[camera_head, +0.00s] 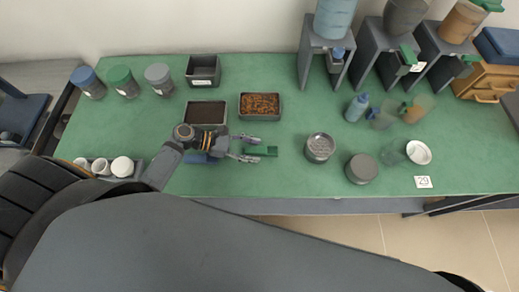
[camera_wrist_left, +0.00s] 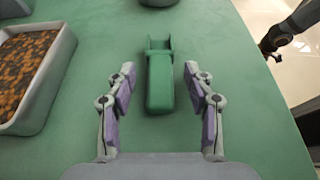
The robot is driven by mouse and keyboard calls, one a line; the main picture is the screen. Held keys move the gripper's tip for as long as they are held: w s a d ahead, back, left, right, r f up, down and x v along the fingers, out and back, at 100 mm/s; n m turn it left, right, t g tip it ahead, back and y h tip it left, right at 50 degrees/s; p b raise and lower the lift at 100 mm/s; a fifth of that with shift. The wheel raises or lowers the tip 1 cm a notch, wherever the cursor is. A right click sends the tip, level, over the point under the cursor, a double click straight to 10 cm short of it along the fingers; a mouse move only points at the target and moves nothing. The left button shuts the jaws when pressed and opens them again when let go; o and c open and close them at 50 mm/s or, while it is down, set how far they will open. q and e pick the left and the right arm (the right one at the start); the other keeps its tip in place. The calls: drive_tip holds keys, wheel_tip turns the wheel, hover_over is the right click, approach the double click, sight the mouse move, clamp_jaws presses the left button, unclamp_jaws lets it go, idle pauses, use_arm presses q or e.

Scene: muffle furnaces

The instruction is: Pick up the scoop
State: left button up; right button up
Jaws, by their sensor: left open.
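The green scoop (camera_head: 270,151) lies on the green bench top, near its front edge. In the left wrist view the scoop (camera_wrist_left: 160,78) is centred, its open bowl end pointing away and its handle end towards me. My left gripper (camera_head: 251,149) is open, its grey and purple fingers around the handle end without visible contact. In the left wrist view the open fingers (camera_wrist_left: 159,76) stand on either side of the scoop with a gap on each side. A dark arm, probably my right one, shows at the upper right of that view; its jaw state is unclear.
A tray of brown-orange granules (camera_head: 260,106) and a dark-filled tray (camera_head: 206,113) are behind the gripper. A round perforated-top container (camera_head: 320,147) and a grey lidded jar (camera_head: 361,169) stand to the right. Bare bench lies around the scoop.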

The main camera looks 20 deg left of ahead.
use_arm(q)
drive_tip(key=c, duration=1.1)
drive_tip(key=shift+o, duration=0.2)
drive_tip(key=shift+r, duration=0.25)
wheel_tip(320, 180, up, 2)
drive_tip(key=shift+r, duration=0.2)
drive_tip(key=s+d+r+p, duration=0.1)
drive_tip(key=s+d+r, duration=0.5)
drive_tip(key=s+r, duration=0.4)
drive_tip(key=s, duration=0.2)
drive_tip(key=shift+s, duration=0.35)
